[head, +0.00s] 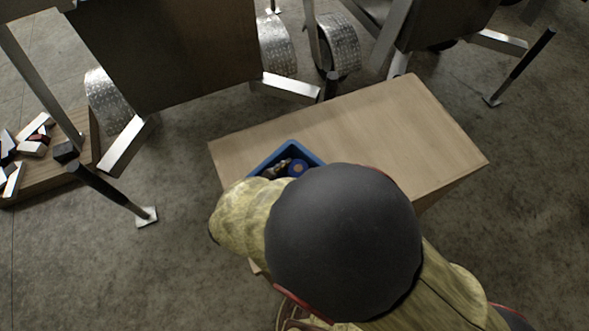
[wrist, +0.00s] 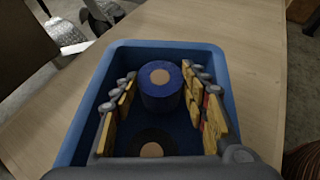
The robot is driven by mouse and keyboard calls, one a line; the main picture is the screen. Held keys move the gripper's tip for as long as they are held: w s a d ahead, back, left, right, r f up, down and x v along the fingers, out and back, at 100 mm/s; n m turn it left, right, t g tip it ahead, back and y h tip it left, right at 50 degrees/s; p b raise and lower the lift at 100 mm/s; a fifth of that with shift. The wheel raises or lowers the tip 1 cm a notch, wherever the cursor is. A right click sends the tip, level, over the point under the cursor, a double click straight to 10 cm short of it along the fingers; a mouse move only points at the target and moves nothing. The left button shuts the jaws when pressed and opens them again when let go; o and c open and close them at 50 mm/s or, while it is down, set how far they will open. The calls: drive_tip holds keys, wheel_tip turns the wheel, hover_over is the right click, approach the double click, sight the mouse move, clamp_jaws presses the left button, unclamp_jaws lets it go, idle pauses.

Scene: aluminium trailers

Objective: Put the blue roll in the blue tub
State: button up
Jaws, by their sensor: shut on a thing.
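The blue tub (wrist: 75,140) stands on a wooden table, and its far corner shows in the head view (head: 291,143). My gripper (wrist: 160,82) points down into the tub, with its yellow-padded fingers on either side of the blue roll (wrist: 160,90). It is shut on the roll, which has a tan core facing up. The roll is within the tub's outline; I cannot tell whether it touches the floor. In the head view my gripper (head: 283,168) and the roll (head: 298,168) show at the tub, but my arm hides the tub's near part.
A dark roll with a tan core (wrist: 151,149) lies in the tub nearer the wrist. The wooden table (head: 400,125) is bare to the right of the tub. Trailers with metal fenders and legs (head: 120,195) stand behind.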

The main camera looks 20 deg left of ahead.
drive_tip(key=shift+f, duration=0.1)
drive_tip(key=o, duration=1.1)
drive_tip(key=shift+o, duration=0.5)
